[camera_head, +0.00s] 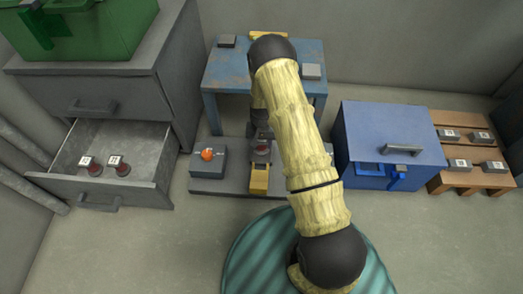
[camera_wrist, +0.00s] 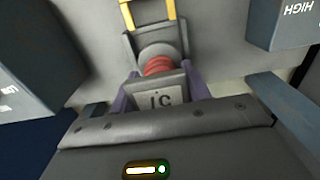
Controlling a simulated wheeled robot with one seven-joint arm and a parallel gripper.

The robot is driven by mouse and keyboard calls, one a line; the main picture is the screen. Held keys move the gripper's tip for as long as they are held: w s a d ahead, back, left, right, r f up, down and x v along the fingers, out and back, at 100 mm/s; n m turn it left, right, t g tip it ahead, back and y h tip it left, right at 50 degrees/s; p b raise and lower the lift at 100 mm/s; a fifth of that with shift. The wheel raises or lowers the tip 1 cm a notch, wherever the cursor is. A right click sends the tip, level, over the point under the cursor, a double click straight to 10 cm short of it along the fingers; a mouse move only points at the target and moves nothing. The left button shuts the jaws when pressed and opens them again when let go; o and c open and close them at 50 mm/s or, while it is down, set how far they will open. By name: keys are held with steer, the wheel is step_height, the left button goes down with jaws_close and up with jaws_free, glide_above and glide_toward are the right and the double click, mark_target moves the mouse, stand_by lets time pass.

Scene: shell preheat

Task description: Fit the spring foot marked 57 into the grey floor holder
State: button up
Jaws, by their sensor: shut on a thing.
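The spring foot (camera_wrist: 160,97) has a grey plate whose upside-down mark looks like 57, a red coil and a grey round end. My gripper (camera_wrist: 161,90) is shut on its plate with purple fingers at both sides. The grey floor holder (camera_wrist: 129,47) stands beyond, with a yellow bar frame (camera_wrist: 149,12) at its far side. The round end overlaps the holder's opening; I cannot tell if it is seated. In the head view, the foot (camera_head: 262,150) shows small and dark red beside my arm, behind a yellow block (camera_head: 259,180).
A grey box with an orange knob (camera_head: 207,154) stands left on the base plate (camera_head: 225,187). The open drawer (camera_head: 140,182) holds two more spring feet. A blue table (camera_head: 221,72) stands behind, a blue box (camera_head: 385,125) and pallet (camera_head: 440,183) right.

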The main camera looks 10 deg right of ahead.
mark_target(262, 149)
steer(key=shift+r, duration=0.1)
steer(key=shift+f+b, duration=1.3)
steer(key=shift+f, duration=0.6)
steer(key=shift+f, duration=0.3)
steer(key=o, duration=1.2)
steer(key=shift+c, duration=0.2)
steer(key=shift+o, duration=0.2)
step_height(262, 149, up, 13)
steer(key=p, duration=0.8)
steer(key=shift+f, duration=0.2)
